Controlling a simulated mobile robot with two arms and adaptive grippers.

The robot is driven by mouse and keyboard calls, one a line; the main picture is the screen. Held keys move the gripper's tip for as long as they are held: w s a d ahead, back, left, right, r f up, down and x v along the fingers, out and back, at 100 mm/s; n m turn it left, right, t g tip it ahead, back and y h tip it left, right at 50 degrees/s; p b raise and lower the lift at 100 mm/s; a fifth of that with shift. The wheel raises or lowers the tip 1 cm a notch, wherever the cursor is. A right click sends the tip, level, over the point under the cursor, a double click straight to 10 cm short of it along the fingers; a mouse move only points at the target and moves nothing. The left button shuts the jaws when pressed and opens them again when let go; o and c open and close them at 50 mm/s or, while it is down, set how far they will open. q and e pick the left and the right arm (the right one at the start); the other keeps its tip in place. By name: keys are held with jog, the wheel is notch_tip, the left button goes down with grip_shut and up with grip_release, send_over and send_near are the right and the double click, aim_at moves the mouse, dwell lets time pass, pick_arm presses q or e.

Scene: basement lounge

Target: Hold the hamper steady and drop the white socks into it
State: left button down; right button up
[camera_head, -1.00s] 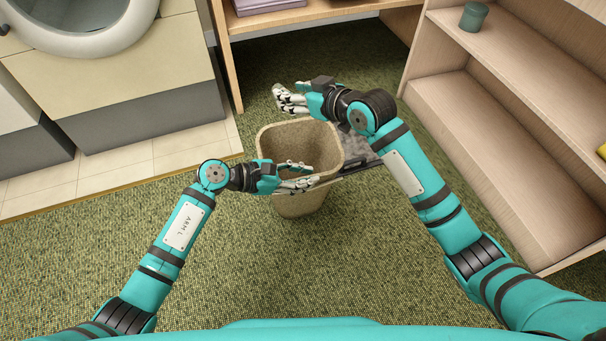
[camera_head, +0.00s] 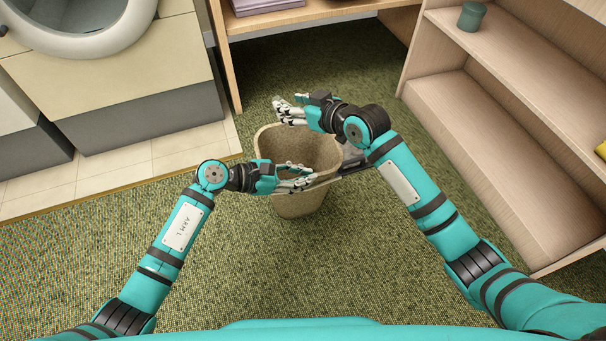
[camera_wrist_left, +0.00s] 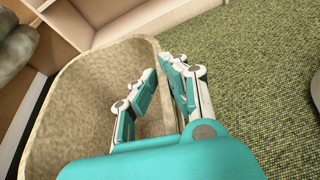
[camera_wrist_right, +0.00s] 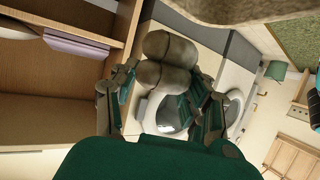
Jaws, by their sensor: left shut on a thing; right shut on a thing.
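The hamper (camera_head: 300,205) is a tan, open-topped bin standing upright on the green carpet. My left gripper (camera_head: 300,177) is shut on its near rim; in the left wrist view the fingers straddle the hamper's wall (camera_wrist_left: 150,115). My right gripper (camera_head: 287,110) is over the hamper's far rim. In the right wrist view it is shut on the white socks (camera_wrist_right: 165,62), a rounded bundle that looks greyish in shade. The socks also show at the upper left of the left wrist view (camera_wrist_left: 14,48). The visible inside of the hamper looks empty.
A washing machine (camera_head: 110,75) stands at the left on pale tiles. A wooden shelf with a folded lilac item (camera_head: 265,6) is behind the hamper. A wooden bookcase (camera_head: 480,140) with a teal jar (camera_head: 472,17) is at the right. Carpet in front is clear.

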pick_arm(q)
jog(key=shift+f, duration=0.1)
pick_arm(e)
jog(key=shift+f, duration=2.75)
jog(key=o, duration=1.2)
jog(key=shift+o, duration=0.2)
jog(key=v, duration=1.2)
pick_arm(q)
jog(key=c, duration=1.4)
grip_release()
